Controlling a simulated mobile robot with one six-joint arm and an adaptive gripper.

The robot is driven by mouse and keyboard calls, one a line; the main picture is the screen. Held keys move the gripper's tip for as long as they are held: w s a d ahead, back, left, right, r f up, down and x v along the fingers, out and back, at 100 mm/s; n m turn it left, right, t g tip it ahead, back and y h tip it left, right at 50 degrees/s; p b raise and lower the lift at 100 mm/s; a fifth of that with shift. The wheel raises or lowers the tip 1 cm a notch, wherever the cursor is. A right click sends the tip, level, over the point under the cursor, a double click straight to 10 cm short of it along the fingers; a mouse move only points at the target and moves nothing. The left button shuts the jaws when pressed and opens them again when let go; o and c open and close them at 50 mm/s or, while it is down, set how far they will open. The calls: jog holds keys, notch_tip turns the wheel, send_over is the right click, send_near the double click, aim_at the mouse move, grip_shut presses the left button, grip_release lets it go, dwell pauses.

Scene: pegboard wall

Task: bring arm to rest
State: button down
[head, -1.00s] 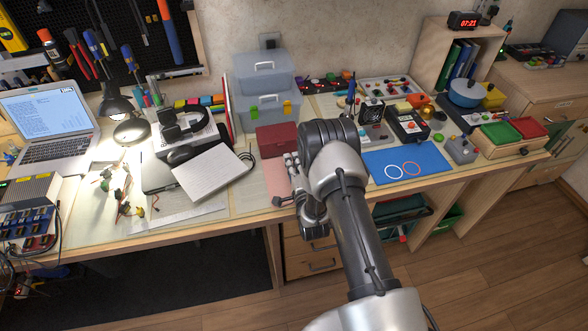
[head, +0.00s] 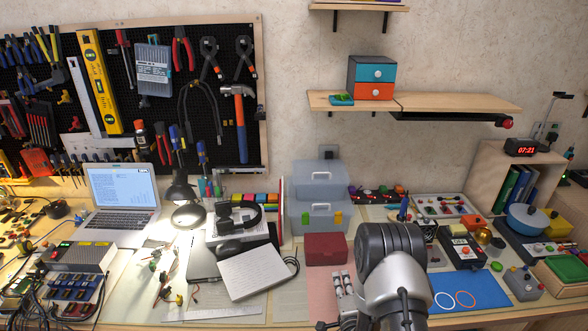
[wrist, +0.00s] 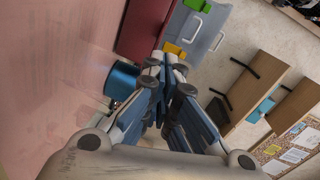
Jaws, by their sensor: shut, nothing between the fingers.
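My gripper (wrist: 165,68) shows in the wrist view with its fingers together and nothing between them. In the head view my arm rises from the bottom edge, right of the middle, in front of the workbench. The fingers are mostly cut off or hidden there. The wrist view looks past the fingers to a pink mat (wrist: 60,70), a dark red box (wrist: 143,30) and a blue cylinder (wrist: 122,80). I cannot tell how far the fingertips are from these.
The red box (head: 319,249) stands before a clear toolbox (head: 318,218). A blue mat (head: 470,292) with two rings lies right of my arm. A laptop (head: 123,190), lamp (head: 182,192) and white notebook (head: 252,273) are left. A wall shelf (head: 440,107) hangs above. Open space lies before the wall.

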notch_tip(320, 180, up, 18)
jog(key=n+g, duration=0.5)
jog(key=n, duration=0.2)
jog(key=s+r+n+g, duration=0.2)
jog(key=s+r, duration=0.3)
jog(key=s, duration=0.3)
jog(key=s+r+n+g, duration=0.25)
jog(key=s+r, duration=0.25)
jog(key=s, duration=0.4)
jog(key=s+a+r+n+g, duration=0.1)
jog(key=s+n, duration=0.3)
jog(key=s, duration=1.4)
jog(key=shift+s+a+g, duration=0.3)
jog(key=shift+g, duration=0.35)
jog(key=shift+n, duration=0.25)
